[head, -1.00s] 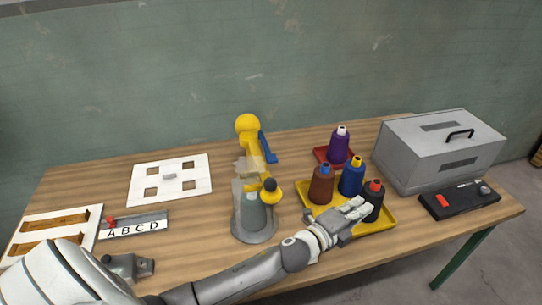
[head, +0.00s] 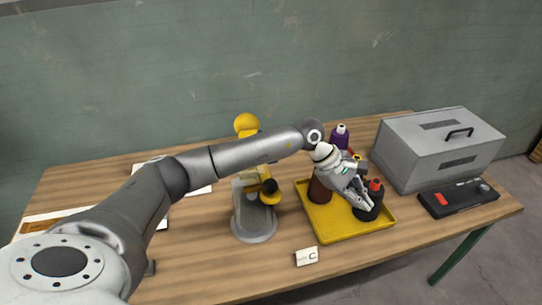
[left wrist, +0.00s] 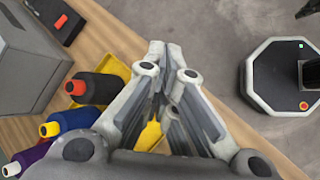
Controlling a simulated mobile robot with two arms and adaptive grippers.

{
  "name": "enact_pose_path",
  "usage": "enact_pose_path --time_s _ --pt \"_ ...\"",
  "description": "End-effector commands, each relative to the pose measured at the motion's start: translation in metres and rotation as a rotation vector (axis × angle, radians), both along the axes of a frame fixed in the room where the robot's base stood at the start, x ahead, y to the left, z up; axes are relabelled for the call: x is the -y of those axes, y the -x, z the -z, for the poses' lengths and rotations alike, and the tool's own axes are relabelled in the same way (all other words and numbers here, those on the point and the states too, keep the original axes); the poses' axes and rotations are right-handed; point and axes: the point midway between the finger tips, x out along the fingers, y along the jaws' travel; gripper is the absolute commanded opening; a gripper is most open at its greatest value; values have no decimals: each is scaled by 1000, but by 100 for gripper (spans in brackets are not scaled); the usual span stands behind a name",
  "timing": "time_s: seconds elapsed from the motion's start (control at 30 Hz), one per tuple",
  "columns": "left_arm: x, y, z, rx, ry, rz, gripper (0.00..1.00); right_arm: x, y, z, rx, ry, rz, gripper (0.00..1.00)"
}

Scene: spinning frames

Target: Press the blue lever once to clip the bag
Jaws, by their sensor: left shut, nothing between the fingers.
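A yellow clip stand (head: 247,125) stands at the middle of the table, on a round grey base (head: 254,232). My left arm crosses in front of its upper part and hides the blue lever. A translucent grey piece (head: 243,190) shows at the stand's lower part; I cannot tell whether it is the bag. My left gripper (head: 364,203) is right of the stand, above the yellow tray and beside the black bobbin (head: 374,193). Its fingers are together and empty; they also show in the left wrist view (left wrist: 166,62). My right gripper is not in view.
The yellow tray (head: 335,232) holds several capped bobbins, with a purple bobbin (head: 340,136) behind. A card marked C (head: 307,257) lies in front. A grey box (head: 440,150) and a black panel (head: 460,197) stand right. A white frame lies partly hidden at left.

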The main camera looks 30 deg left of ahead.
Motion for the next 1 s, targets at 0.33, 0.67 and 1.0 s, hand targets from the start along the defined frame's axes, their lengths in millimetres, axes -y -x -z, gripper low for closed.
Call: enact_pose_path --time_s 0.33,0.67,1.0 --pt "-166 -22 -28 57 -637 155 0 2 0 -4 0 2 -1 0" --pt "-251 -17 -66 -6 -914 183 0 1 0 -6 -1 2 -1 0" --pt "-259 -16 -70 -17 -940 185 0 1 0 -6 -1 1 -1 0"
